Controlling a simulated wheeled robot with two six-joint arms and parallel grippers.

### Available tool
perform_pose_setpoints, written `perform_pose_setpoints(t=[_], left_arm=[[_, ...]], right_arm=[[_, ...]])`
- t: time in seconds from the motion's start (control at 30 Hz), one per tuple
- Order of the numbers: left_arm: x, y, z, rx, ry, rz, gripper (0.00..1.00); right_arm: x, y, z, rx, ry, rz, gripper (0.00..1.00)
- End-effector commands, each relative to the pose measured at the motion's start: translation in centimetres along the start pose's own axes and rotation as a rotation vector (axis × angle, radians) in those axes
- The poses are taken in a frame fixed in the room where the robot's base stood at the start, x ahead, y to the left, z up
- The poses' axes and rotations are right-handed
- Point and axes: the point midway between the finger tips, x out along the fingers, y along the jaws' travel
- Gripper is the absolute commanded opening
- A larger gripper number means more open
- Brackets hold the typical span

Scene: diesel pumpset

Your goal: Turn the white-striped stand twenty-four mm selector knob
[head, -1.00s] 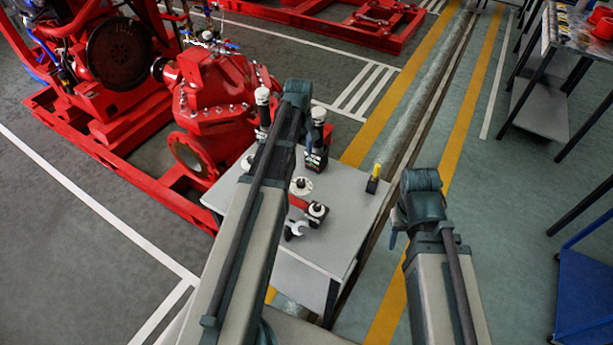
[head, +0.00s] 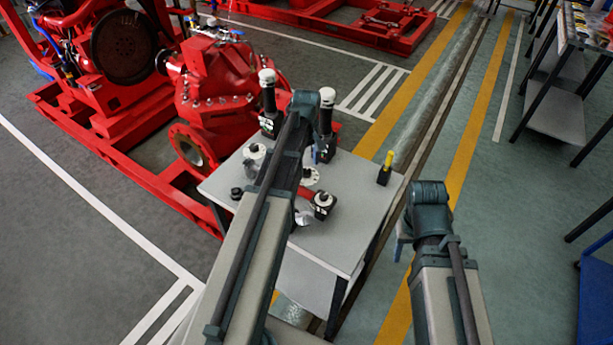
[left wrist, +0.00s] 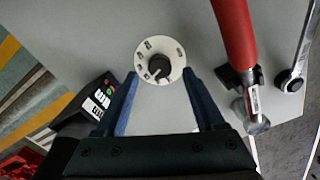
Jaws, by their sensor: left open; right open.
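The selector knob (left wrist: 159,66) is dark and round with a white pointer stripe, set on a white dial plate (left wrist: 176,55) with dark marks. In the head view this dial (head: 311,175) lies on the grey table, partly hidden by my left arm. My left gripper (left wrist: 161,73) is open, its blue fingertips either side of the dial's near edge in the picture; nothing is between them but the dial below. Whether they touch it I cannot tell. My right gripper (head: 401,240) shows only in part beside its arm, open, off the table's right side.
A red-handled tool (left wrist: 236,35) and a wrench (left wrist: 297,55) lie right of the dial. A black box with buttons (left wrist: 97,101) stands left. The table (head: 350,190) also bears a yellow-topped black block (head: 385,170). A red pumpset (head: 215,85) stands behind.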

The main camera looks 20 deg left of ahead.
Motion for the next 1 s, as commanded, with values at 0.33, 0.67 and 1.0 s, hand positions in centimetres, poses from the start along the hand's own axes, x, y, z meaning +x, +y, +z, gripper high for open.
perform_pose_setpoints(t=[0.33,0.67,1.0], left_arm=[[3.2,0.0,0.0,0.0,0.0,0.0,0.71],[3.0,0.0,0.0,0.0,0.0,0.0,0.55],[3.0,0.0,0.0,0.0,0.0,0.0,0.0]], right_arm=[[3.1,-0.3,-0.2,0.0,0.0,0.0,0.5],[3.0,-0.3,-0.2,0.0,0.0,0.0,0.5],[3.0,-0.3,-0.2,0.0,0.0,0.0,0.5]])
